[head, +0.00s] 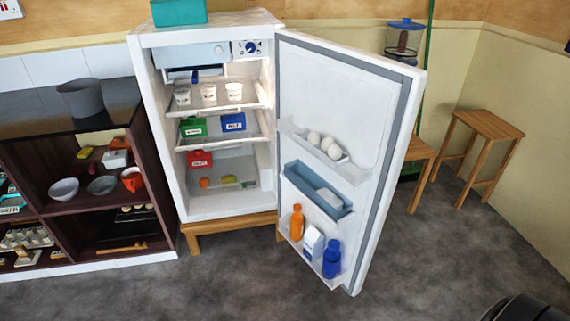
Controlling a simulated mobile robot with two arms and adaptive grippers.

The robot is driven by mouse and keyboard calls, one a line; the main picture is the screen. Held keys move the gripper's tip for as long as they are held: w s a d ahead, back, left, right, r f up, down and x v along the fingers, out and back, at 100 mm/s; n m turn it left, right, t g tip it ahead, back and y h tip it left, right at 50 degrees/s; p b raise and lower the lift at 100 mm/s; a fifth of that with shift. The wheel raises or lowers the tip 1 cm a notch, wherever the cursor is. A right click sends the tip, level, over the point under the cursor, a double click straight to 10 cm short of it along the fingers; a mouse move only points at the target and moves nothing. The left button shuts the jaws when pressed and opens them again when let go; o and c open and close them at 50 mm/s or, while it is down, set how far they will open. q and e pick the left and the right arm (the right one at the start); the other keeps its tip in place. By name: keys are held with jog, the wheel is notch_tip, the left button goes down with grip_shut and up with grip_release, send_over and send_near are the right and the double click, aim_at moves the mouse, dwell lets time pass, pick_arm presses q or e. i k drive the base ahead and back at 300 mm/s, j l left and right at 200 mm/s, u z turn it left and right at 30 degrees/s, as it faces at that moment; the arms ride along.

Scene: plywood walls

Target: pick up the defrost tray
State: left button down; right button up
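The open white fridge (158,120) stands left of centre, its door (340,105) swung out to the right. Under its freezer flap (190,54) is a shallow, pale-rimmed tray-like piece (212,72) with a dark inside, which looks like the defrost tray. A small dark blue thing shows at its front. Its back part is hidden under the freezer box. Neither of my grippers is in view.
Shelves below hold white cups (208,92), a green box (193,126), a blue box (233,122) and a red box (199,159). The loaded door stands over clear floor (215,275). A dark shelf unit (60,165) adjoins on the left; stools (485,125) stand right.

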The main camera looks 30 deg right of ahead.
aim_at(195, 71)
jog(key=i+l+u, duration=0.15)
jog(key=l+u, duration=0.15)
jog(key=l, duration=0.8)
jog(key=l+u, duration=0.35)
jog(key=l, duration=0.7)
jog(key=k+l+u, duration=0.1)
jog(key=l+u, duration=0.2)
jog(key=l, duration=0.8)
jog(key=k+l, duration=0.1)
jog(key=l, duration=1)
